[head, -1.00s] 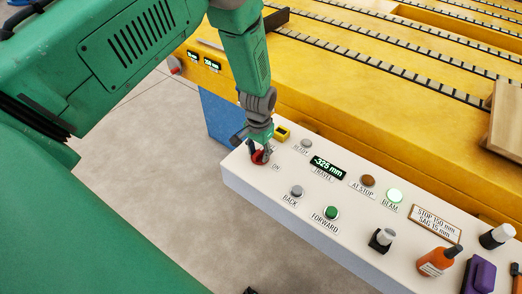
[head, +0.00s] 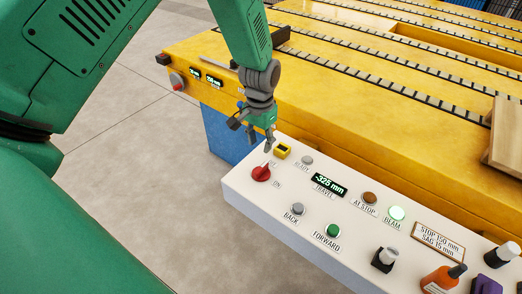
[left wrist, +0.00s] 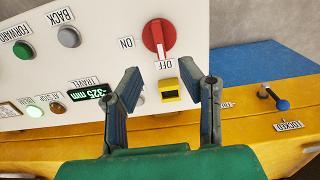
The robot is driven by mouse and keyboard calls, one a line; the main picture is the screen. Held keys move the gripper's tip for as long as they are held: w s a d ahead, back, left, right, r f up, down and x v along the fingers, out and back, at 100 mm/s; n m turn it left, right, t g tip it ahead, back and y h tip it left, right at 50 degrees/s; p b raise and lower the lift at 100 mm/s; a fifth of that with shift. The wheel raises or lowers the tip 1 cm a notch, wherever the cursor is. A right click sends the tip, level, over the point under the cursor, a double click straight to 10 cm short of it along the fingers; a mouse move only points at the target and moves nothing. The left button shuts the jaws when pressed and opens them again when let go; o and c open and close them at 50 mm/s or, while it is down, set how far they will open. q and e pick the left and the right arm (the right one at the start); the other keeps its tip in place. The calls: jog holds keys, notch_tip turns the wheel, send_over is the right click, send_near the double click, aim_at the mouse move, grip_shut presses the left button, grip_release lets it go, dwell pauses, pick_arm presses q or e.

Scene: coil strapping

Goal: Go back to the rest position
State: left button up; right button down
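My left gripper (head: 254,135) hangs at the far left end of the white control panel (head: 250,200), apart from the red knob (head: 261,173). In the left wrist view its two fingers (left wrist: 160,74) stand apart with nothing held between them. The red knob (left wrist: 158,38) lies beyond the fingertips, with its white mark on the side toward the OFF label. My right gripper is not in view.
A yellow block (head: 282,151) stands on the panel close to my left fingers. Buttons, a display reading -325 mm (head: 329,184) and an orange bottle (head: 440,279) are further right. The yellow slatted bed (head: 370,100) lies behind. Grey floor (head: 130,200) is clear at left.

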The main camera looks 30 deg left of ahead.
pick_arm(q)
jog(key=shift+r, duration=0.15)
dwell(0.3)
jog(key=s+d+f, duration=0.2)
jog(key=s+f, duration=0.9)
jog(key=s, duration=0.2)
jog(key=s+f, duration=0.1)
jog(key=s, duration=0.7)
jog(key=s+d+f+b, duration=0.1)
jog(key=s+f, duration=0.1)
jog(key=s, duration=0.7)
jog(key=shift+d+t, duration=0.3)
